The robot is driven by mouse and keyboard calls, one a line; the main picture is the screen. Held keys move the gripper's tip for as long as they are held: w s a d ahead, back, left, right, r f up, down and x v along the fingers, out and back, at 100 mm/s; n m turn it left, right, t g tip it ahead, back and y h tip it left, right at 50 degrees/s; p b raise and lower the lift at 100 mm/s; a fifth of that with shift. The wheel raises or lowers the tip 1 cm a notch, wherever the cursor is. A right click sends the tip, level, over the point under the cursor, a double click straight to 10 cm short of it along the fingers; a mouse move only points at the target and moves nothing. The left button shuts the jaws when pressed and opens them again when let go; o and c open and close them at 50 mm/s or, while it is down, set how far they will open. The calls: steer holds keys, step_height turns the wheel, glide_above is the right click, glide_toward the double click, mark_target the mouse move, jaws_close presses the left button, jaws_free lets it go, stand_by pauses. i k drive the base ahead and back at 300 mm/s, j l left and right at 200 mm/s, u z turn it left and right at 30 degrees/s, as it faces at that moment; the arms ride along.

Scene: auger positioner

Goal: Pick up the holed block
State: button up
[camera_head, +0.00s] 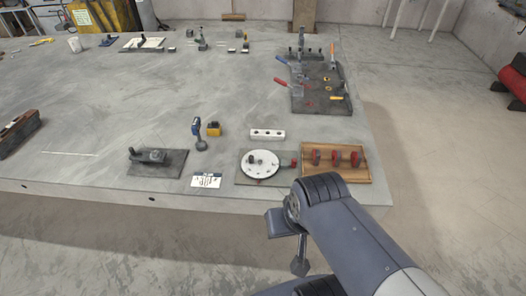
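The holed block (267,134) is a small white bar with several dark round holes along its top. It lies flat on the grey table, behind the round white dial plate (261,163), and nothing covers it. My grey arm comes in from the lower right in front of the table. What looks like my gripper (300,262) hangs low, off the table's front edge, well apart from the block. It is small and dark, and I cannot make out whether its fingers are open or shut.
A wooden tray (350,176) with red clamps stands right of the dial plate. A dark fixture plate (155,163) lies further left. Toggle clamps fill a back-right board (318,88). The table's middle is clear.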

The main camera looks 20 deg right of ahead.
mark_target(255, 134)
steer(key=i+j+z, duration=0.15)
steer(key=i+z, duration=0.2)
steer(key=i+j+z, duration=0.35)
steer(key=i, duration=0.15)
